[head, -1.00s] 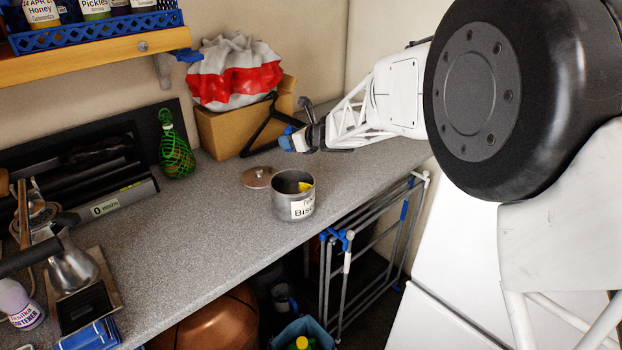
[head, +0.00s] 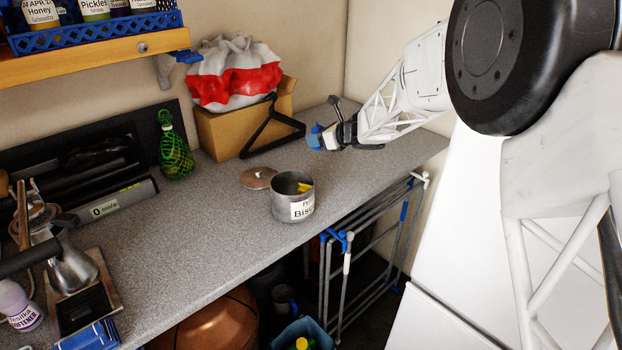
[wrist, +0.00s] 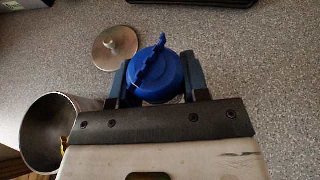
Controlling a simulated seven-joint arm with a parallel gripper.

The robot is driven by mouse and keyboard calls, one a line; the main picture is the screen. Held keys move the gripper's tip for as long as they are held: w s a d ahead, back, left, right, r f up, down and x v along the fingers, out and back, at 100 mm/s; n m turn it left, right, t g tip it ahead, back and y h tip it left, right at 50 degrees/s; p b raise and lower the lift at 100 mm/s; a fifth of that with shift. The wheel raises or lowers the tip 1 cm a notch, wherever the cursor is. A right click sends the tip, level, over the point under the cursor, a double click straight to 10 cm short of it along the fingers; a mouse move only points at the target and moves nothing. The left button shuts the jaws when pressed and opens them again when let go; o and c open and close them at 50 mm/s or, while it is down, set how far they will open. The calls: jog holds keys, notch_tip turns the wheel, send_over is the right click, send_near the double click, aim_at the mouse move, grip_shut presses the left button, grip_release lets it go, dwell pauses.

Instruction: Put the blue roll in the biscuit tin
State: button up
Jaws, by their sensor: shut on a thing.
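The biscuit tin (head: 283,207) is a grey metal pot with a white label, standing uncovered near the counter's front edge. Something yellow (head: 305,187) shows inside it. Its lid (head: 258,177) lies on the counter behind and left of it. My gripper (head: 317,137) is above the counter, to the right of and behind the tin, shut on the blue roll (wrist: 158,78). In the wrist view the roll sits between the two fingers, clear of the tin (wrist: 45,125), which is at lower left. The lid (wrist: 115,46) shows just beyond the roll.
A cardboard box (head: 222,137) with a red and white bag stands at the back, a black hanger (head: 270,130) leaning beside it. A green net bottle (head: 174,150) stands further left. A drying rack (head: 370,235) is below the front edge. The counter left of the tin is clear.

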send_over(317, 175)
jog(key=shift+f, duration=3.1)
jog(key=shift+f, duration=0.1)
jog(key=shift+f, duration=1.8)
jog(key=shift+f, duration=0.1)
jog(key=o, duration=0.9)
jog(key=shift+o, duration=0.2)
jog(key=shift+d+r, duration=0.15)
jog(key=shift+r, duration=0.05)
jog(key=shift+v, duration=1.85)
